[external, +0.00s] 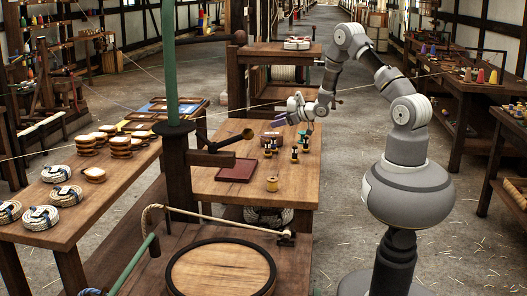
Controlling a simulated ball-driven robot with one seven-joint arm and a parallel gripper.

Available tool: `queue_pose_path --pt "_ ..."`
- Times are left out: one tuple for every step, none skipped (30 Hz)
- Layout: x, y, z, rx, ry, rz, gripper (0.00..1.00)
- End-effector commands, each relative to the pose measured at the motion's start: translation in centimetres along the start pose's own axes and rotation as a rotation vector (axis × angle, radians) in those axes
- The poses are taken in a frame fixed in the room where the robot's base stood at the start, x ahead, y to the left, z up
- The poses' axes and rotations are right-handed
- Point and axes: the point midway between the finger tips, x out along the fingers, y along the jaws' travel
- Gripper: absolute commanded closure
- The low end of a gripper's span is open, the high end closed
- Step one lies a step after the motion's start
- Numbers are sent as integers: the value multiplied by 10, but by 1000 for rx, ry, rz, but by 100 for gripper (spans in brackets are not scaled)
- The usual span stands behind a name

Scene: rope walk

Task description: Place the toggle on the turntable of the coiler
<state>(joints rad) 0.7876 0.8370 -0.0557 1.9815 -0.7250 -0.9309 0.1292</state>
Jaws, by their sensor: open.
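The coiler's turntable (222,270) is a round wooden disc with a dark rim, in the front of the external view; its top is bare. No piece can be surely told as the toggle; several small dark pieces with yellowish and greenish parts (295,156) stand on the middle wooden table (230,184). A small tan spool-like piece (272,184) stands nearer the table's front. My gripper (279,119) is open above the far part of this table, beyond the small pieces, pointing left. Nothing shows between its fingers, though it is small here.
A dark red tray (237,169) lies on the middle table. The left table (70,222) holds rope coils (41,218) and stacked round pieces (88,145). A taut rope crosses behind my gripper.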

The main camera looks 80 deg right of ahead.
Motion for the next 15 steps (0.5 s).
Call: queue_pose_path --pt "-6 -2 35 41 -3 -21 45" --pt "-10 -4 48 60 1 -33 45" --pt "-14 -6 61 79 7 -45 45" --pt "-17 -8 68 91 10 -52 45" --pt "-18 -9 73 99 13 -56 45" --pt "-17 -11 77 107 17 -62 45" --pt "-16 -12 79 110 19 -64 45" --pt "-12 -12 80 111 20 -65 45" --pt "-8 -13 80 111 21 -66 45" --pt "-4 -13 80 111 21 -66 45" --pt "1 -13 80 110 21 -65 45" --pt "6 -14 80 110 21 -65 45" --pt "11 -14 80 109 21 -66 45" --pt "16 -15 79 108 21 -66 45" --pt "22 -16 79 108 21 -66 45"
